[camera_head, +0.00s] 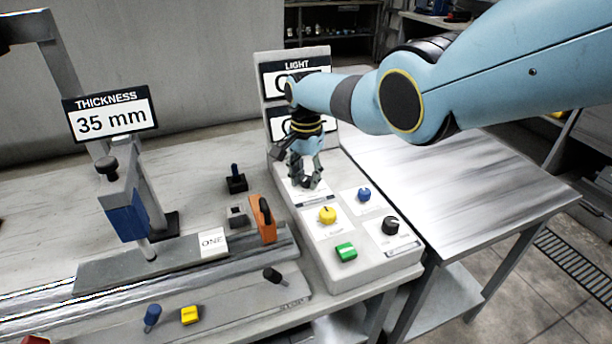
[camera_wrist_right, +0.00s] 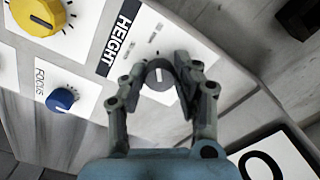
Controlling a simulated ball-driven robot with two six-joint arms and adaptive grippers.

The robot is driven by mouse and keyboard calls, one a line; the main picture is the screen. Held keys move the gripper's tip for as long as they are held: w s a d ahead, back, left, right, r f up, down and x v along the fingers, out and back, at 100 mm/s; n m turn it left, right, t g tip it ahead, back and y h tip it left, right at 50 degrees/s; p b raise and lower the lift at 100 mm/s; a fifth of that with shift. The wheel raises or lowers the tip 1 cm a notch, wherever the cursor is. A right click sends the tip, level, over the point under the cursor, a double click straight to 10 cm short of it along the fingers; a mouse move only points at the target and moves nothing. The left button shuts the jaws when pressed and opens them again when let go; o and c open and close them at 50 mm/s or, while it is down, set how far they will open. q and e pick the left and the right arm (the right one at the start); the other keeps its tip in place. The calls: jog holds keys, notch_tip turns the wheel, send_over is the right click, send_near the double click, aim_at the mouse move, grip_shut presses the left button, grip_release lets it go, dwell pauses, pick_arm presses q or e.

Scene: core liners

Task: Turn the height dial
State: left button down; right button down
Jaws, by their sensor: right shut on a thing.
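The height dial (camera_wrist_right: 159,79) is a small dark grey round knob with a pale pointer line, on a white plate beside the black HEIGHT label (camera_wrist_right: 119,38) in the right wrist view. My right gripper (camera_wrist_right: 162,69) has one finger on each side of the dial and is shut on it. In the head view my right gripper (camera_head: 306,182) points down onto the upper part of the grey control panel (camera_head: 345,262), and its fingers mostly hide the dial there. My left gripper is not in view.
The panel also carries a yellow knob (camera_head: 327,215), a blue knob (camera_head: 364,195), a black knob (camera_head: 390,226) and a green button (camera_head: 346,252). The LIGHT display (camera_head: 297,66) stands behind, partly covered by my arm. A THICKNESS sign (camera_head: 110,114) reads 35 mm. A bare metal table (camera_head: 460,190) is at right.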

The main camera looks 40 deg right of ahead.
aim_at(306, 179)
dwell(0.4)
jog(key=c, duration=1)
grip_release()
notch_tip(306, 179, up, 12)
jog(key=shift+r, duration=0.1)
jog(key=shift+f, duration=0.2)
